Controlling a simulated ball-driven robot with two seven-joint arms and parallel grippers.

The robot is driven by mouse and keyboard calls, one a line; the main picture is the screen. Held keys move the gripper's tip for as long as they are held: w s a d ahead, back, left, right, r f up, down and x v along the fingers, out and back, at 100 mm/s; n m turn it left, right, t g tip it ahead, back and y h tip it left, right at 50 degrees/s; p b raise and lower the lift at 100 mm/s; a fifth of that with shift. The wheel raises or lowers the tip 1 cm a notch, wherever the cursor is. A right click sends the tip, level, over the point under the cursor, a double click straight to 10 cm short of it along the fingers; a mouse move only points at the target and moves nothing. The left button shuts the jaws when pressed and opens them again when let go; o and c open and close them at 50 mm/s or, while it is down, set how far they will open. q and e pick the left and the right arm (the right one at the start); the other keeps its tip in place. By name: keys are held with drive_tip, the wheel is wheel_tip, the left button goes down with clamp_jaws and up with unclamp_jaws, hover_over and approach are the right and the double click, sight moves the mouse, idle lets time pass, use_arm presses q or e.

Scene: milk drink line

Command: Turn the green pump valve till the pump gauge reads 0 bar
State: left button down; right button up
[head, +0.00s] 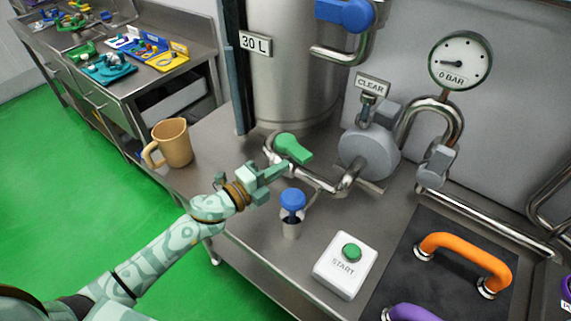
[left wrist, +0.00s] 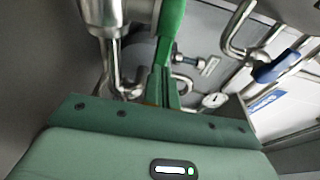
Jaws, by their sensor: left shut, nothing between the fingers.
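The green pump valve (head: 293,148) has a paddle handle on the pipe below the steel tank, its free end pointing down and right. My left gripper (head: 283,169) is shut and empty, just below the handle. In the left wrist view the green handle (left wrist: 173,30) rises just beyond the fingertips (left wrist: 163,76); I cannot tell whether they touch. The pump gauge (head: 460,61) is a round white dial on the wall at upper right. Its needle points left, and the text on it reads 0 BAR. My right gripper is not in view.
A tan jug (head: 172,143) stands left of the tank (head: 290,60). A blue-capped fitting (head: 292,200) and the START box (head: 346,265) stand in front of the pipe. The grey pump (head: 368,153) is at right. Orange (head: 465,250) and purple (head: 410,312) handles lie further right.

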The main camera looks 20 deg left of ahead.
sight(298, 162)
use_arm(q)
drive_tip(key=shift+x, duration=1.05)
drive_tip(key=shift+w+d+r+p, duration=0.1)
drive_tip(key=shift+w+d+p, duration=0.2)
drive_tip(key=shift+d, duration=0.55)
